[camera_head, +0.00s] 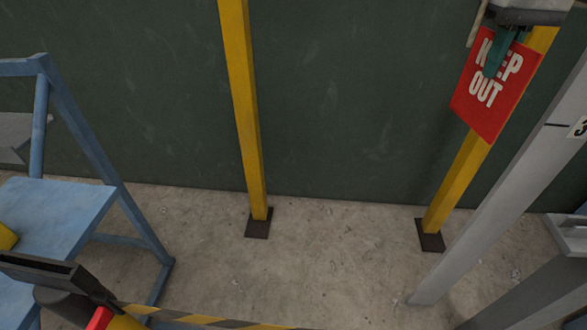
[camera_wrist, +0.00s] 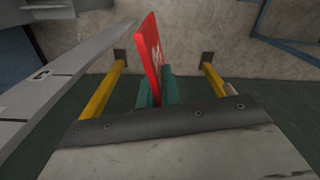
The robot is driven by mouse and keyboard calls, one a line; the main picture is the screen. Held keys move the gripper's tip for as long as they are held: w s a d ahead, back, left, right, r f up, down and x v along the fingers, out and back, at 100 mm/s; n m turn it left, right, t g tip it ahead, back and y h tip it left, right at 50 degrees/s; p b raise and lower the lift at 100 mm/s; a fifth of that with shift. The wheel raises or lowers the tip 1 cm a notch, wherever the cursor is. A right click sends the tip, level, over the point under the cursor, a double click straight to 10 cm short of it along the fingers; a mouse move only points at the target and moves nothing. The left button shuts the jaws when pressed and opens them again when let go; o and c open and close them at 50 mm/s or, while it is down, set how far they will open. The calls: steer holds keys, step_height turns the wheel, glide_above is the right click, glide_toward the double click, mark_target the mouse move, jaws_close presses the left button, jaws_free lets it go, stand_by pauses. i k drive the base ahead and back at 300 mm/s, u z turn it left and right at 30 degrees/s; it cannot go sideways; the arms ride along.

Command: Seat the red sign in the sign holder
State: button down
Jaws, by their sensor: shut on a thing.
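The red sign (camera_head: 482,105) with white KEEP OUT lettering hangs tilted at the upper right of the head view, in front of a yellow post. My gripper (camera_head: 498,52) is shut on its upper part, and a teal finger covers some letters. In the wrist view the red sign (camera_wrist: 151,48) shows nearly edge-on between the teal fingers of my gripper (camera_wrist: 159,88). A dark slotted piece (camera_head: 40,268), which looks like the sign holder, tops a dark post head at the lower left of the head view. Its slot looks empty, and the sign is far from it.
A yellow-black striped belt (camera_head: 205,319) runs right from the post head. A blue stepped frame (camera_head: 45,215) stands at left. Yellow posts (camera_head: 245,110) stand before the dark green wall (camera_head: 340,90). A grey column (camera_head: 500,190) slants at right. Concrete floor (camera_head: 340,260) lies open between.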

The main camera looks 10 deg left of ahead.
mark_target(54, 274)
steer(key=i, duration=0.45)
steer(key=u, duration=2.55)
